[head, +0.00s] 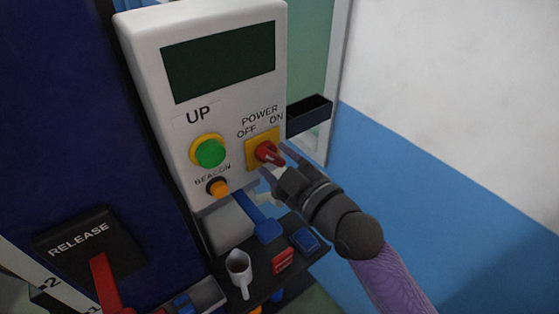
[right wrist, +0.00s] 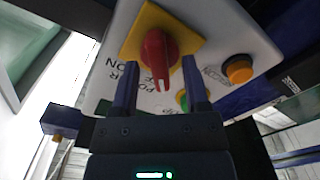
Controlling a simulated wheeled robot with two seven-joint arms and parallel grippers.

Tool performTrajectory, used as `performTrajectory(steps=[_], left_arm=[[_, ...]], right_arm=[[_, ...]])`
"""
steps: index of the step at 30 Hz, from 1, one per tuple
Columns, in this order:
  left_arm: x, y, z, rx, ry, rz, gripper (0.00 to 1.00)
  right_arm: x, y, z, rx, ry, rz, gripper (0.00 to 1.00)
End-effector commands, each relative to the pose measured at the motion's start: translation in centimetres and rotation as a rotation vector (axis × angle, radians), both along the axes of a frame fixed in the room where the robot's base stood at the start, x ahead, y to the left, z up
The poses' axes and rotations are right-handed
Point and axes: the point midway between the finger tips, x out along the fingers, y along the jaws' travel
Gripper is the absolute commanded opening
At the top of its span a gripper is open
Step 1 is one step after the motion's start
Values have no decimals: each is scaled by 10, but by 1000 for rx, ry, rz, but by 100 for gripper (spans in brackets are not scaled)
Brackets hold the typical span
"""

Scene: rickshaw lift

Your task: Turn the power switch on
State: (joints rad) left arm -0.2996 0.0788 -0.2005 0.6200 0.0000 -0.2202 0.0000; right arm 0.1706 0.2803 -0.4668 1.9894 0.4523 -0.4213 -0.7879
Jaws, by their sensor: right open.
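The power switch is a red knob (head: 265,151) on a yellow plate, on the right side of a white control panel (head: 222,115) under the words POWER, OFF and ON. In the right wrist view the red knob (right wrist: 158,52) stands between my two finger tips, with a visible gap on either side. My right gripper (head: 272,162) is open and at the knob, reaching in from the lower right. I cannot tell whether a finger touches the knob. The knob's handle is partly hidden in the head view. My left gripper is not in view.
A green UP button (head: 210,153) and an orange BEACON button (head: 217,187) sit left of the switch. A red RELEASE lever (head: 105,283) is at lower left.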

Motion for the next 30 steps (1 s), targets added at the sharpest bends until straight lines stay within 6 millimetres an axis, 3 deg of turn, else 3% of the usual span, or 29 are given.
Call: performTrajectory(steps=[3, 11, 23, 30], left_arm=[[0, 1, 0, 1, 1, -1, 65], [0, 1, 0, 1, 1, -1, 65], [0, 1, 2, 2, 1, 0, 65], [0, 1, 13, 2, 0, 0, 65]], right_arm=[[0, 0, 0, 0, 0, 0, 57], [0, 0, 0, 0, -1, -1, 2], [0, 0, 0, 17, 13, -1, 0], [0, 0, 2, 111, 83, -1, 0]])
